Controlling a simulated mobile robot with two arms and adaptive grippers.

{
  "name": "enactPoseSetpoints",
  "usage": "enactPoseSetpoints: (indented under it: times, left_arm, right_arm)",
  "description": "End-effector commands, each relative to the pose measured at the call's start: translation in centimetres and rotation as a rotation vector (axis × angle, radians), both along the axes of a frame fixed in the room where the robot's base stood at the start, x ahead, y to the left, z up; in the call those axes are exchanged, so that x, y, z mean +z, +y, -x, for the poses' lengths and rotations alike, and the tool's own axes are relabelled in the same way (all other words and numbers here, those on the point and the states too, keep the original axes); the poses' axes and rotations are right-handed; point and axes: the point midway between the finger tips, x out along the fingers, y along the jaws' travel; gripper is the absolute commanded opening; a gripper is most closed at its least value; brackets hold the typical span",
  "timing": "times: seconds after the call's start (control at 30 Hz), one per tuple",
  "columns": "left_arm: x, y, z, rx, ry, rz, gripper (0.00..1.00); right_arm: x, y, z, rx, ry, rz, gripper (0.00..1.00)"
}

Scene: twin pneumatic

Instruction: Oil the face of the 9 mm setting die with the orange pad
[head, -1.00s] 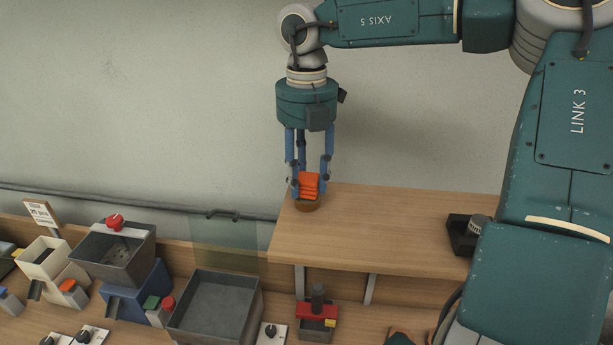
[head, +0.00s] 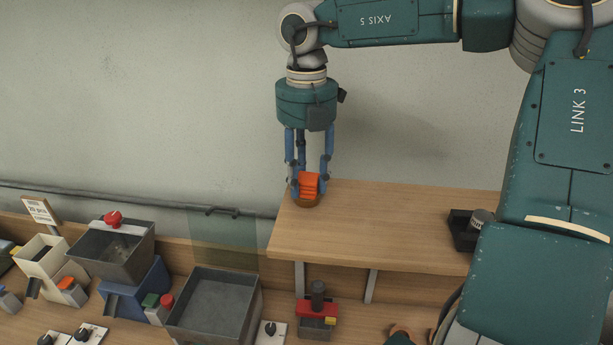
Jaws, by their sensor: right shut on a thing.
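My right gripper (head: 308,178) hangs fingers-down over the back left corner of the wooden shelf. It is shut on the orange pad (head: 309,184), a ribbed orange block with a round brown part below it. I cannot tell whether the brown part touches the shelf. I cannot tell which thing is the 9 mm setting die; no size marking is readable. A grey cylinder (head: 480,222) stands in a black holder (head: 461,231) at the shelf's right. A dark upright cylinder (head: 318,292) stands on a red block (head: 316,308) below the shelf. My left gripper is not in view.
The wooden shelf (head: 370,226) is bare between the pad and the black holder. My right arm covers the right side.

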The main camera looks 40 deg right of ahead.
Motion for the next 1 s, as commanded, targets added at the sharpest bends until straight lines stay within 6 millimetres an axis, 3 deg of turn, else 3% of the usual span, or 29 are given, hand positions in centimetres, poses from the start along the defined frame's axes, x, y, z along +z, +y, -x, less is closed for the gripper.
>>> enactPoseSetpoints:
  times: [1.0]
  left_arm:
    - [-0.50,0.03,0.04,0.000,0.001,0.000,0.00]
  right_arm:
    - [-0.19,0.01,0.04,-0.001,0.002,-0.001,0.16]
